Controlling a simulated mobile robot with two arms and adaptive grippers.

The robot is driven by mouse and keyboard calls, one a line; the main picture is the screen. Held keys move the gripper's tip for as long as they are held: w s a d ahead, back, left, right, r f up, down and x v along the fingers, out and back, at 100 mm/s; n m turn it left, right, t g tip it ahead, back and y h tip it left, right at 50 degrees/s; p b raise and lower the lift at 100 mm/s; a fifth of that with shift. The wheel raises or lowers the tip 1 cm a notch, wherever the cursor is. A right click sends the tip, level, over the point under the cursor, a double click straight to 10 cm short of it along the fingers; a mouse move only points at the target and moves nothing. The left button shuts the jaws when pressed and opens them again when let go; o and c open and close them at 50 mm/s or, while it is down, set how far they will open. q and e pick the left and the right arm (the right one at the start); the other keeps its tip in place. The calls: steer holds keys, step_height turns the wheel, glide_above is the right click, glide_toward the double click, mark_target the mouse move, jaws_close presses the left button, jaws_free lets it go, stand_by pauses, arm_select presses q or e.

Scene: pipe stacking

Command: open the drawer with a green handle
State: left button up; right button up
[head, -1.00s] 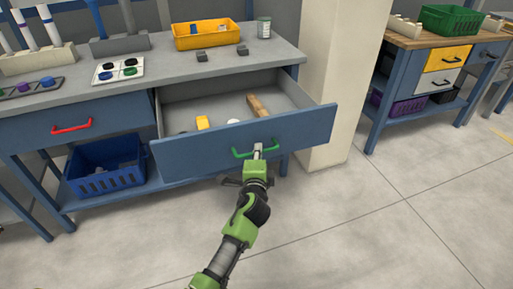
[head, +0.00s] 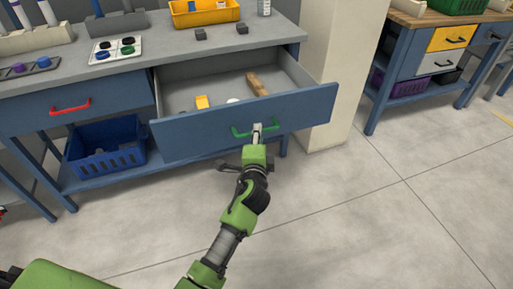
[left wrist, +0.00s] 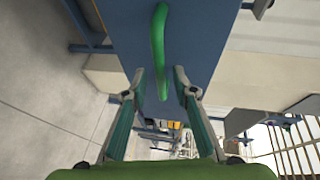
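The blue drawer (head: 300,108) with the green handle (head: 240,133) stands pulled well out from the grey-topped workbench. Small yellow, white and brown items lie inside it. My left gripper (head: 257,128) is at the middle of the handle. In the left wrist view the green handle (left wrist: 158,40) runs between the two fingertips of the gripper (left wrist: 160,78). The fingers are apart, with visible gaps on both sides of the handle. My right gripper is not in view.
A shut drawer with a red handle (head: 70,107) is at the left. A blue crate (head: 120,155) sits on the lower shelf. A pale pillar (head: 340,60) stands right of the bench. The floor (head: 350,230) in front is clear.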

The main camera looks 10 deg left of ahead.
arm_select(q)
steer(key=v, duration=0.9)
steer(key=shift+s, duration=0.2)
